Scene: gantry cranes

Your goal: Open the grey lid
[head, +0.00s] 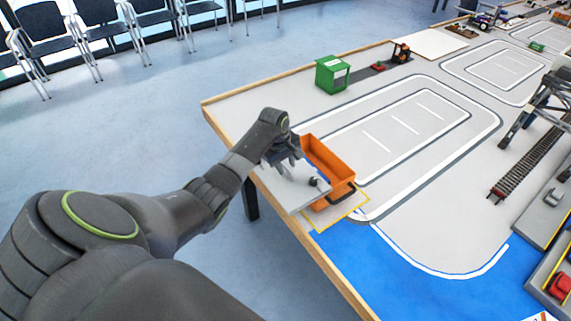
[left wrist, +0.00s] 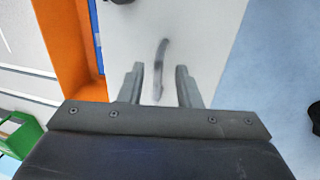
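The grey lid (head: 290,192) is a pale flat panel at the left side of an open orange bin (head: 330,160). It reaches out past the wooden table edge, and the bin's inside shows beside it. A small dark knob (head: 312,181) stands on its near part. My left gripper (head: 290,164) is over the lid's far part. In the left wrist view, the lid (left wrist: 205,45) fills the middle and the gripper (left wrist: 160,68) has its fingers apart. A dark streak on the lid lies between them; I cannot tell whether it is shadow. My right gripper is not in view.
A green box (head: 332,74) stands at the table's far left. A black handle (head: 342,193) is on the bin's near side. A crane and track (head: 525,155) stand at right. The grey mat with white lanes is mostly clear. Chairs (head: 50,35) line the back.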

